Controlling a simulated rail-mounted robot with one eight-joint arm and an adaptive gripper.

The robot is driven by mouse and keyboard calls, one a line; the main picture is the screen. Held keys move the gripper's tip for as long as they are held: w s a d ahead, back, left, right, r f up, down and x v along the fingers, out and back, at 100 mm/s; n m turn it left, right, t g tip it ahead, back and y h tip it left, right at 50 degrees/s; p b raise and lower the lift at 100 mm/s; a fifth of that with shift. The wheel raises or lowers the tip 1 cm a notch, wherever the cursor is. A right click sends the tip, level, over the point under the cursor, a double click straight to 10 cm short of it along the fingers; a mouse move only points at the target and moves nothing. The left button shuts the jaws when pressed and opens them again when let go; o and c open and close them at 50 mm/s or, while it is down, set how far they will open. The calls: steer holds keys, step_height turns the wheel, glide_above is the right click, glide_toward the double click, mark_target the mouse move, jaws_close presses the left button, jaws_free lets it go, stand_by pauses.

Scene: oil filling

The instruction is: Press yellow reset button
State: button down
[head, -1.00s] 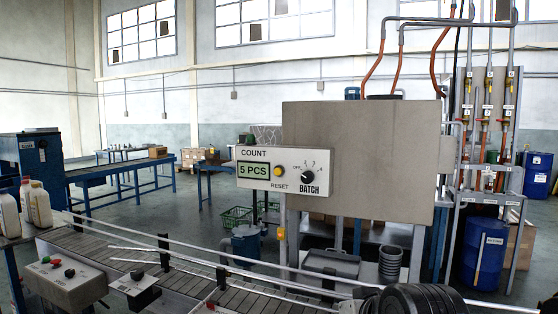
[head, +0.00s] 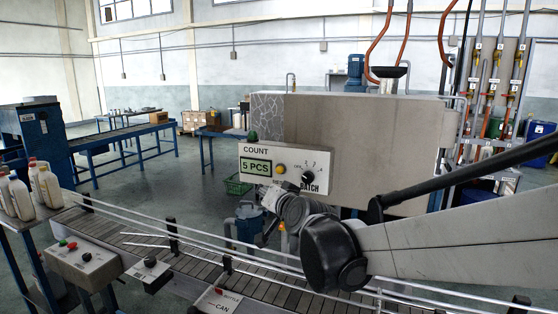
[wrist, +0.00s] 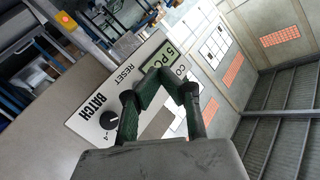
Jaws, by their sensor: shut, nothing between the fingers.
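The white COUNT panel (head: 250,150) hangs on the front of a grey cabinet in the head view. Its display (head: 256,167) reads 5 PCS. The yellow reset button (head: 280,168) sits right of the display, and its RESET label is partly covered by my wrist. A black BATCH knob (head: 308,174) is further right. In the wrist view, my gripper (wrist: 164,76) is shut and empty, its dark green fingers in front of the panel (wrist: 88,96) near the display. The button does not show there, seemingly behind a finger. Contact cannot be made out.
A slatted conveyor (head: 190,262) with metal rails runs below the panel. Button boxes (head: 86,262) and white bottles (head: 45,188) stand at the left. The grey cabinet (head: 370,135) is behind the panel. Open floor lies at the left middle.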

mark_target(277, 173)
steer(key=shift+w+a+r+p, duration=0.3)
steer(key=shift+w+a+r, duration=0.25)
steer(key=shift+w, duration=0.15)
steer(key=shift+w, duration=0.1)
steer(key=w+d, duration=0.3)
steer(key=w, duration=0.5)
steer(key=shift+d, duration=0.2)
steer(key=shift+w+b, duration=0.15)
steer(key=shift+b, duration=0.25)
stand_by(1.0)
steer(key=shift+w+d, duration=0.15)
steer(key=shift+w, duration=0.05)
steer(key=shift+w+d, duration=0.2)
steer(key=shift+w, duration=0.3)
stand_by(0.8)
steer(key=shift+s+a, duration=0.1)
steer(key=shift+s, duration=0.05)
steer(key=shift+s+a, duration=0.25)
steer(key=shift+s, duration=0.5)
